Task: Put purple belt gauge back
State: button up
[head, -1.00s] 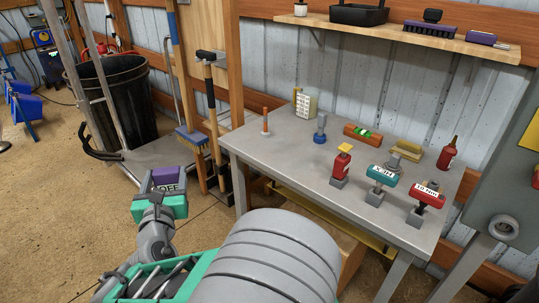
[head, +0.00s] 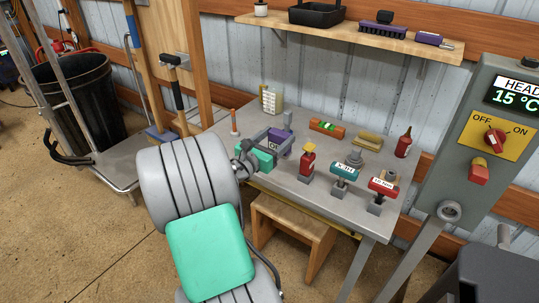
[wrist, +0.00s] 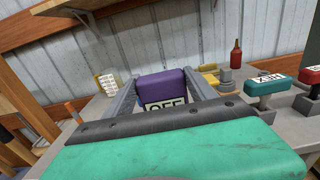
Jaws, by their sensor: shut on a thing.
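The purple belt gauge (head: 282,142), with a white label reading like "OFF", is between the fingers of my gripper (head: 270,138), over the left part of the grey bench. In the wrist view the purple gauge (wrist: 162,86) sits between both grey fingers, its label partly hidden by the palm. A red gauge with a yellow top (head: 308,160), a teal gauge (head: 344,170) and a red gauge (head: 384,187) stand on mounts along the front edge.
A shelf (head: 350,40) runs above. A control box (head: 480,150) stands right; a wooden stool (head: 292,225) is below.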

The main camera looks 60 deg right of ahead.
aim_at(269, 143)
jog(key=w+d+f, duration=0.1)
jog(key=f, duration=0.1)
jog(key=w+d+f+b, duration=0.1)
jog(key=w+d+f, duration=0.1)
jog(key=w+d+f+b, duration=0.1)
jog(key=d+f, duration=0.1)
jog(key=shift+w+f, duration=0.35)
jog(key=shift+w, duration=0.05)
notch_tip(269, 143, down, 3)
jog(key=shift+w+d+f+b, duration=0.15)
jog(key=shift+f+b, duration=0.05)
jog(key=shift+b, duration=0.3)
jog(key=shift+r, duration=0.1)
jog(key=o, duration=1.6)
